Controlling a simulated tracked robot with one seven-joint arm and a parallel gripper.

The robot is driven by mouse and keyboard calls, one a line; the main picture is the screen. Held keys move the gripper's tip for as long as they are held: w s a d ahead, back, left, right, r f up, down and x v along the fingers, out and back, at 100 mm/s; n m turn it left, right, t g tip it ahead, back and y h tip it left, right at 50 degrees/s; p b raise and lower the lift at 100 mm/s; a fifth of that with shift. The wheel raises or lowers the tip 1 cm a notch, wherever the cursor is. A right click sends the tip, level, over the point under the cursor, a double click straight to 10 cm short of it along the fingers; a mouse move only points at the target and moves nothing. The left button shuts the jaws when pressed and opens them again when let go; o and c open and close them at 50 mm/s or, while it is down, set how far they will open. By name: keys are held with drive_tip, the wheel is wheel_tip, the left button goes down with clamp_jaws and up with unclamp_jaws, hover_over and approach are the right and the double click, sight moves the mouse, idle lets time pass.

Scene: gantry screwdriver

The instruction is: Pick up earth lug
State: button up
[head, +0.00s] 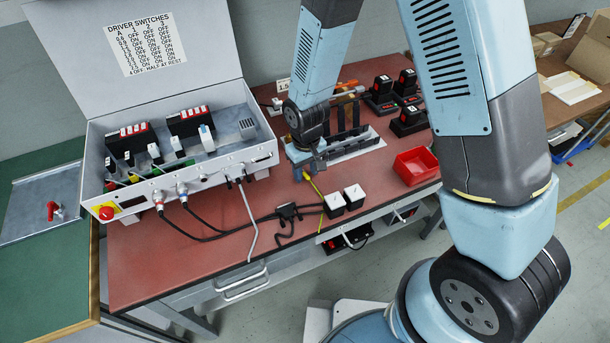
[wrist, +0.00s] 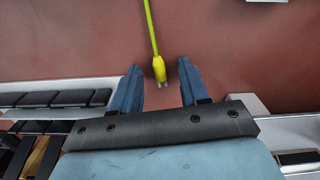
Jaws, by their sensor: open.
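The earth lug (wrist: 163,85) is a small metal tip on a yellow-green sleeve and cable (wrist: 151,30). In the wrist view it lies over the red bench top, between the two blue fingers of my gripper (wrist: 160,84). The lug itself is hidden there by my gripper.
An open control box (head: 190,175) with cables stands at the left. Two white-topped blocks (head: 354,193) sit near the front edge. A red tray (head: 415,166) and several black battery packs (head: 409,120) are at the right. A metal rail fixture (head: 358,147) stands close behind my gripper.

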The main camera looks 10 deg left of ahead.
clamp_jaws()
idle(0.4)
drive_tip(key=shift+r, duration=0.1)
